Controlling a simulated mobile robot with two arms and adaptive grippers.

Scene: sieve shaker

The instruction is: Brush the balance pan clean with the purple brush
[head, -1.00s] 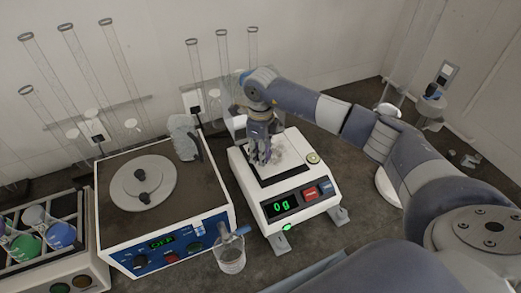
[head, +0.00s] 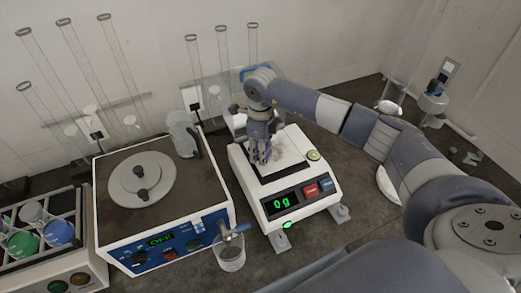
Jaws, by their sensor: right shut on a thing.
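The balance (head: 287,218) is a white box with a green display reading 0g. Its dark square pan (head: 295,167) has pale powder (head: 286,150) scattered over it. My right gripper (head: 260,158) points down over the left part of the pan. It is shut on the purple brush (head: 267,154), of which only a little purple shows between the fingers. The bristles are hidden, so I cannot tell whether they touch the pan. My left gripper is out of view.
A sieve shaker (head: 165,229) with a round lid stands left of the balance. A glass beaker (head: 230,254) stands in front, between them. A flask rack (head: 62,258) is at far left. My right arm spans the right side.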

